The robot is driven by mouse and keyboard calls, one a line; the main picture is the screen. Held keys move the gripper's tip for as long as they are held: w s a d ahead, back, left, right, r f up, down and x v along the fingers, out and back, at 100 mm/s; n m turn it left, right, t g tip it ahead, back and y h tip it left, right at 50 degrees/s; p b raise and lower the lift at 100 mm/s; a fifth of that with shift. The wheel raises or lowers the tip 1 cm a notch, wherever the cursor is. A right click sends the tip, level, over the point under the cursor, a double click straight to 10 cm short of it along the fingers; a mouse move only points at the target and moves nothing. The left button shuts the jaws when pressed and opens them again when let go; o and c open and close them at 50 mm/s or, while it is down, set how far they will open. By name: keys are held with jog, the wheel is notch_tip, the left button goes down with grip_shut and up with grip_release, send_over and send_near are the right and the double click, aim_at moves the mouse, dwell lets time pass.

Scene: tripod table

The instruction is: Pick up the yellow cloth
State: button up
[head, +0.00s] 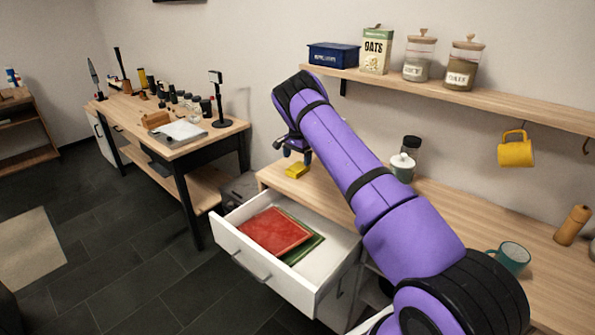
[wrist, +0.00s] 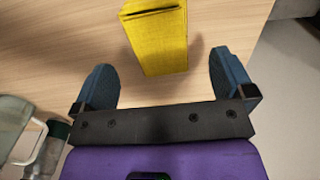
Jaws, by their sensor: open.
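The yellow cloth (head: 297,170) is a small, folded, block-like bundle on the wooden counter, near its left end. In the wrist view the cloth (wrist: 156,38) lies ahead of my gripper (wrist: 165,80), roughly between the lines of the two blue fingers. The fingers are spread wide apart, with nothing held between them. In the head view my gripper (head: 296,152) hangs from my purple arm just above the cloth. The cloth's top edge runs close to the upper border of the wrist view.
An open white drawer (head: 325,279) below the counter holds red and green folded items (head: 275,230). A lidded jar (head: 402,167) stands right of the cloth, partly behind my arm. A wooden shelf (head: 500,98) with a yellow mug (head: 515,150) hanging is above. Bare counter surrounds the cloth.

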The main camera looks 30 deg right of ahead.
aim_at(298, 166)
jog(key=shift+d+f, duration=0.15)
jog(key=shift+f, duration=2.45)
jog(key=c, duration=1)
